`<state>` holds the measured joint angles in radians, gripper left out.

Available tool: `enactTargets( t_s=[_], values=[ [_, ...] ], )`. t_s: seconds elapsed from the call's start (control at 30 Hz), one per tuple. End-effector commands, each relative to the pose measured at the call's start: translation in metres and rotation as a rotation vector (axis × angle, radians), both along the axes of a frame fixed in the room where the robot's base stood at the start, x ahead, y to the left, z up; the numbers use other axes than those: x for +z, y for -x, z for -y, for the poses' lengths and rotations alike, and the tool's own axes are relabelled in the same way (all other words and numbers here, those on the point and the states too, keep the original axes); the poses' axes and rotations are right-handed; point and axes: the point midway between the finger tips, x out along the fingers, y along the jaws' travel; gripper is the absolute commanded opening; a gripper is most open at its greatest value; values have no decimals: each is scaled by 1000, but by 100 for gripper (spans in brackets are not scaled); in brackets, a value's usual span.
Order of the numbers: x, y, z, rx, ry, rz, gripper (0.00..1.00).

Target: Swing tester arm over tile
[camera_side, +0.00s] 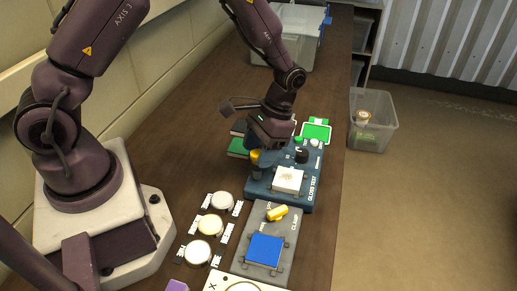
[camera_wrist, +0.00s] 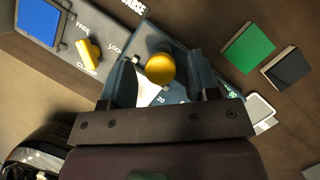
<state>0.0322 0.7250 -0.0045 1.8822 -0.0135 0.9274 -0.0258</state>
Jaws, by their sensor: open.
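The blue gloss tester (camera_side: 304,196) stands mid-table, with a white tile (camera_side: 288,177) on its top. A corner of the tile shows in the wrist view (camera_wrist: 146,95). The tester arm's round yellow knob (camera_side: 255,156) is at the tester's left back, left of the tile. My gripper (camera_side: 259,148) is over that side, pointing down. In the wrist view my gripper (camera_wrist: 165,78) is open, its two fingers either side of the yellow knob (camera_wrist: 160,68). I cannot tell whether they touch it. My gripper hides much of the tester arm.
A grey clamp fixture (camera_side: 245,278) with a blue tile (camera_side: 265,249) and yellow lever (camera_side: 278,213) is in front of the tester. Several round pads lie left. Green tiles (camera_side: 316,132) lie behind. A clear bin (camera_side: 372,121) stands right of the table.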

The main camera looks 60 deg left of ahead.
Motion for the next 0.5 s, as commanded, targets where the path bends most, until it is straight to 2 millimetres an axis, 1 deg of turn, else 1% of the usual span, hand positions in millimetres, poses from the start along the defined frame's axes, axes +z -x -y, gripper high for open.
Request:
enactTargets(
  t_s=[0.1,0.3,0.33,0.37,0.4,0.47,0.5],
  values=[
    [-3,1,0,0,0,0,56],
    [-3,1,0,0,0,1,56],
    [-3,1,0,0,0,1,54],
    [-3,1,0,0,0,1,47],
    [-3,1,0,0,0,1,37],
    [-3,1,0,0,0,1,24],
    [-3,1,0,0,0,1,14]
  ],
)
